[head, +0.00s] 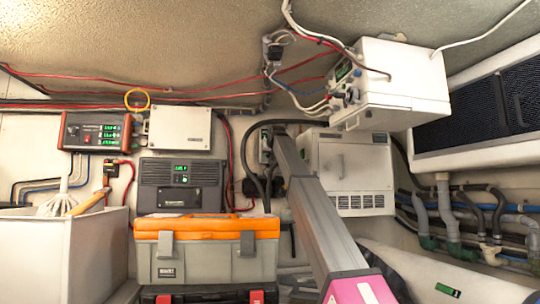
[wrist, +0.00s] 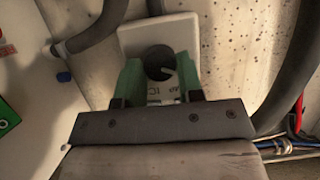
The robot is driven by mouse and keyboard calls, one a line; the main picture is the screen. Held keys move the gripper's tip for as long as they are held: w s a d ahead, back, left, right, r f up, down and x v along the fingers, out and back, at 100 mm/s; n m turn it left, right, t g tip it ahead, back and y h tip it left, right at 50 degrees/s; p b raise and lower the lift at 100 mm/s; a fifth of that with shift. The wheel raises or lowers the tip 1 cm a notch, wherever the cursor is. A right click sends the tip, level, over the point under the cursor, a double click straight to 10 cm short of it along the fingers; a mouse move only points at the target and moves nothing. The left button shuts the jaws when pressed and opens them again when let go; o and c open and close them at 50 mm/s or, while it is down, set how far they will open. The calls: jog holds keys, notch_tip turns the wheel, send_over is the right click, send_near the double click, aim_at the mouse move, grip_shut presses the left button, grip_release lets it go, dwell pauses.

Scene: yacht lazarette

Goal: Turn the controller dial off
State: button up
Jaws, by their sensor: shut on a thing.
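In the wrist view, the round black dial (wrist: 158,61) sits on a white controller box (wrist: 130,37). A pale pointer mark shows on the dial's right side. Small dark lettering, seemingly upside down, is on the white face below it, partly hidden. My gripper (wrist: 158,68) has its two green fingers on either side of the dial, shut on it. In the head view, my arm reaches up toward the back wall, and its end hides the dial and most of the gripper.
A large white box (head: 393,85) with cables hangs to the upper right of my arm. A white cabinet (head: 347,165) is behind it. An orange-topped toolbox (head: 205,226) stands at left. In the wrist view, a thick grey hose (wrist: 297,70) passes on the right and another (wrist: 92,30) on the left.

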jog(key=shift+n+h, duration=0.3)
dwell(0.4)
jog(key=o, duration=0.9)
jog(key=v, duration=1.1)
jog(key=shift+f, duration=0.1)
